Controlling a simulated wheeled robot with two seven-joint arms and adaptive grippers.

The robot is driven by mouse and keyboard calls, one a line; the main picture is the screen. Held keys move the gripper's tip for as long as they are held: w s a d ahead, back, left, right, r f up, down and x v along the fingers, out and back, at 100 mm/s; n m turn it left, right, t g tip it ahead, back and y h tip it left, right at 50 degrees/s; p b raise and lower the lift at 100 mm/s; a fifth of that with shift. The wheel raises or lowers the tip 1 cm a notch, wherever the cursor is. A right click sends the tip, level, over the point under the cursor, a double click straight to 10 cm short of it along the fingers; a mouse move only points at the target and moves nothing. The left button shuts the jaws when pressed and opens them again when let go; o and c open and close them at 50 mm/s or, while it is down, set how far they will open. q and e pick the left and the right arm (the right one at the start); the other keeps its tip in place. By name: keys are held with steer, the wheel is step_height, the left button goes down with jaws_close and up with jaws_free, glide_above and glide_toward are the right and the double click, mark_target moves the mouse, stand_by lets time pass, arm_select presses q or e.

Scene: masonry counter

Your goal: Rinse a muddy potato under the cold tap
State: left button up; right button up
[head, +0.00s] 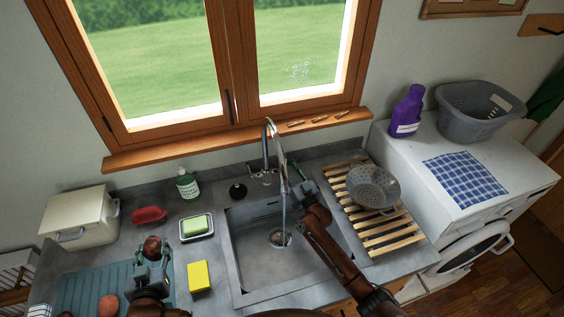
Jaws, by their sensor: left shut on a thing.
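A reddish-brown potato (153,248) is in my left gripper (153,262), which is shut on it above the teal ribbed mat, left of the sink. How muddy it is, I cannot tell. The tap (268,145) stands at the back of the grey sink (255,262), and a clear stream (284,208) seems to fall from its spout to the drain. My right gripper (302,188) is beside the stream at the sink's back right; its fingers are too small and dark to read. Another reddish potato (108,305) lies on the teal mat (85,285).
A yellow sponge (200,276), a soap dish (197,228), a green bottle (187,184) and a red brush-like item (149,215) stand between mat and sink. A colander (373,187) sits on a slatted wooden rack (385,236) at right. A cream bin (80,218) stands at left.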

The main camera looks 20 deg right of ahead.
steer(key=v, duration=1.1)
steer(key=shift+s, duration=0.2)
